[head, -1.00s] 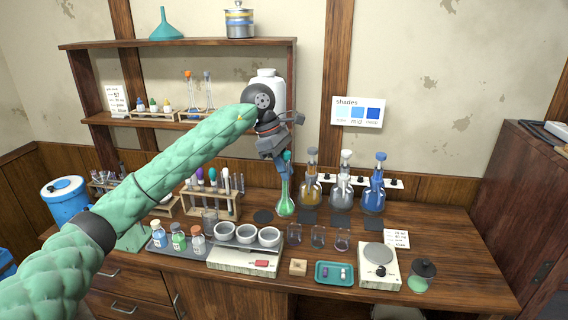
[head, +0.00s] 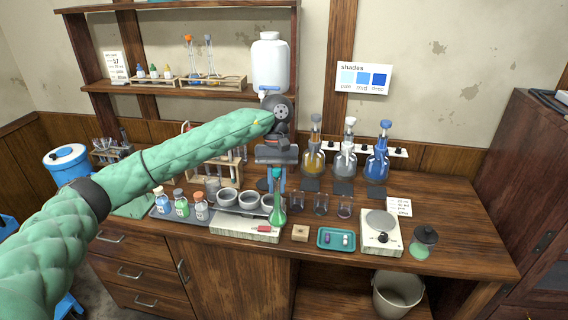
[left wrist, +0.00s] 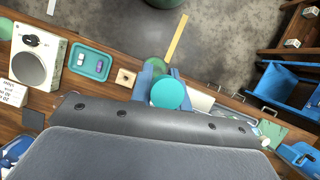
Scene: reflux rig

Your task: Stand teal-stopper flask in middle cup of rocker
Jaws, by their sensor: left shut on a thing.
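The teal-stopper flask (head: 278,213) has a green body and a narrow neck. My left gripper (head: 277,178) is shut on its neck and holds it upright in front of the right end of the rocker. In the left wrist view the round teal stopper (left wrist: 168,93) shows from above between the blue fingers (left wrist: 150,82). The rocker (head: 240,229) is a pale box with a red switch and three grey cups in a row. The middle cup (head: 248,200) looks empty. The flask partly covers the right cup (head: 267,200). My right gripper is not in view.
Small bottles (head: 181,205) stand on a tray left of the rocker. Tall flasks (head: 376,160) stand behind.

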